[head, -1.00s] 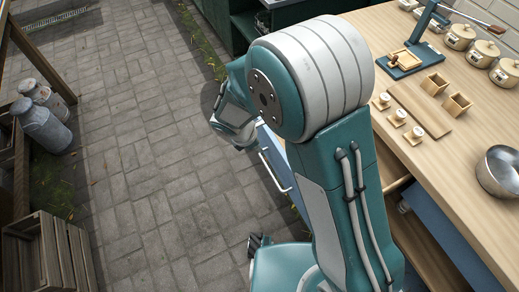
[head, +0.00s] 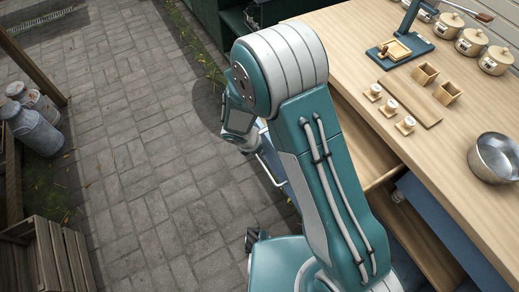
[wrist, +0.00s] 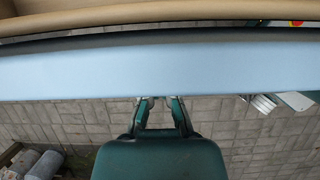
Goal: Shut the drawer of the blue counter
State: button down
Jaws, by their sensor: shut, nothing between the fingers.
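The blue counter (head: 437,222) stands at the right in the head view, with a pale wooden top (head: 375,35). Its drawer (head: 272,160) sticks out to the left, open, with a light blue front and a pale bar handle. My arm hides much of it. In the wrist view the light blue drawer front (wrist: 160,68) runs across the whole picture. My gripper (wrist: 160,99) is shut and empty, its fingertips at the lower edge of that blue band; I cannot tell whether they touch it. In the head view my gripper (head: 240,140) is partly hidden by my arm.
On the wooden top are a metal bowl (head: 496,157), small wooden boxes (head: 425,74), white-topped jars and several lidded pots. A wooden crate (head: 45,255) and milk churns (head: 35,128) stand at the left. The paved floor (head: 130,130) between is clear.

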jog(key=w+d, duration=0.4)
jog(key=d, duration=0.2)
jog(key=w+d, duration=0.5)
jog(key=d, duration=0.2)
jog(key=w+d, duration=0.4)
jog(key=d, duration=0.2)
jog(key=shift+w+d, duration=0.2)
jog(key=shift+d, duration=0.2)
